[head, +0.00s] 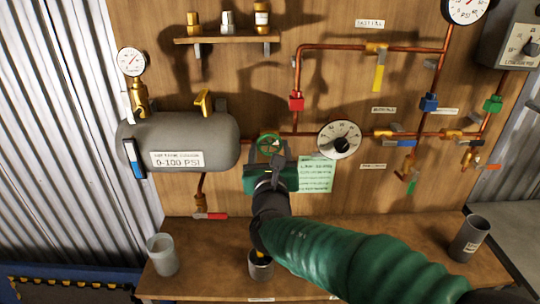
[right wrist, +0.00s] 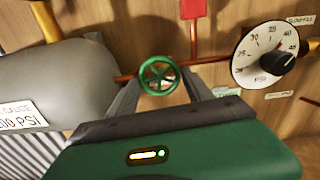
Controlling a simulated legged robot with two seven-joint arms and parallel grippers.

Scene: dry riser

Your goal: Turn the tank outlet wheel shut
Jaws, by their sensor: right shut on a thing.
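The tank outlet wheel (head: 269,143) is a small green spoked handwheel on the copper pipe, just right of the grey tank (head: 205,135). It also shows in the middle of the right wrist view (right wrist: 159,75). My right gripper (head: 268,155) reaches up to the wheel from below, on its green-sleeved arm. In the right wrist view its two fingers (right wrist: 165,85) stand on either side of the wheel, shut on it. The fingertips partly hide behind the wheel's rim. My left gripper is not in view.
A dial gauge (head: 339,139) and a green note (head: 316,174) are close right of the wheel. A red-handled valve (head: 210,215) hangs below the tank. Cups (head: 162,254) (head: 470,238) stand on the wooden bench (head: 400,265).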

